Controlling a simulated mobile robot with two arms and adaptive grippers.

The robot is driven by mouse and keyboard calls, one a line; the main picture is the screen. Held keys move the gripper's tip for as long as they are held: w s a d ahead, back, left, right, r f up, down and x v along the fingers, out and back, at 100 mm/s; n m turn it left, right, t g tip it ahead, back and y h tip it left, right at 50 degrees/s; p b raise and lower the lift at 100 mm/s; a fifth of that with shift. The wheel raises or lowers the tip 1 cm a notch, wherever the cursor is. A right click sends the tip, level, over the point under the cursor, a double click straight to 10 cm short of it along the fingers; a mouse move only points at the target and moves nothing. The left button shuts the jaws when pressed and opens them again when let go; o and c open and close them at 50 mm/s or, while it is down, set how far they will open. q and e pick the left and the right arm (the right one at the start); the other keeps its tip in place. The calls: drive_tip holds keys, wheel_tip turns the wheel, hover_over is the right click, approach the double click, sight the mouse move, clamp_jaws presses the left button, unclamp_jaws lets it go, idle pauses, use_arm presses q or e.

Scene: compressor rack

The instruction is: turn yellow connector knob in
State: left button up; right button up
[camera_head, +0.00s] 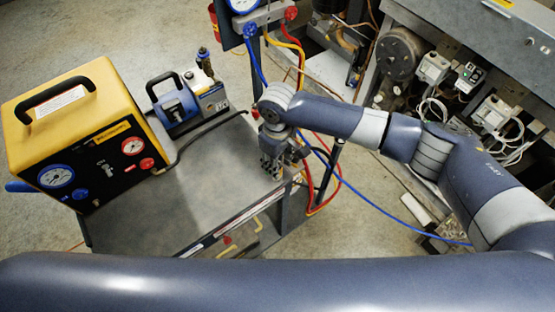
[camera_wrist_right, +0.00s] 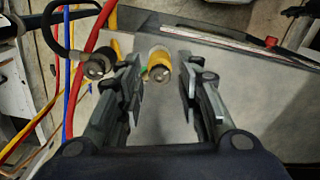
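The yellow connector knob (camera_wrist_right: 159,68), a short yellow cylinder with a grey metal end, shows in the right wrist view between my right gripper's fingers. My right gripper (camera_wrist_right: 160,58) is open, with one finger on each side of the knob and visible gaps to it. In the head view my right gripper (camera_head: 282,163) points down at the right end of the grey cart top, and the knob is hidden there. How far the fingertips are from the knob in depth cannot be told. My left gripper is not in view.
A second connector (camera_wrist_right: 97,66) with a black hose sits left of the fingers. Red, blue and yellow hoses run beside it. The cart top (camera_head: 215,180) carries a yellow machine (camera_head: 85,115) and a blue pump (camera_head: 180,103). Its middle is clear. The compressor rack (camera_head: 450,45) stands at right.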

drive_tip(key=n, duration=0.4)
drive_tip(key=shift+n+p, duration=0.35)
drive_tip(key=shift+n, duration=0.05)
drive_tip(key=n, duration=0.4)
clamp_jaws()
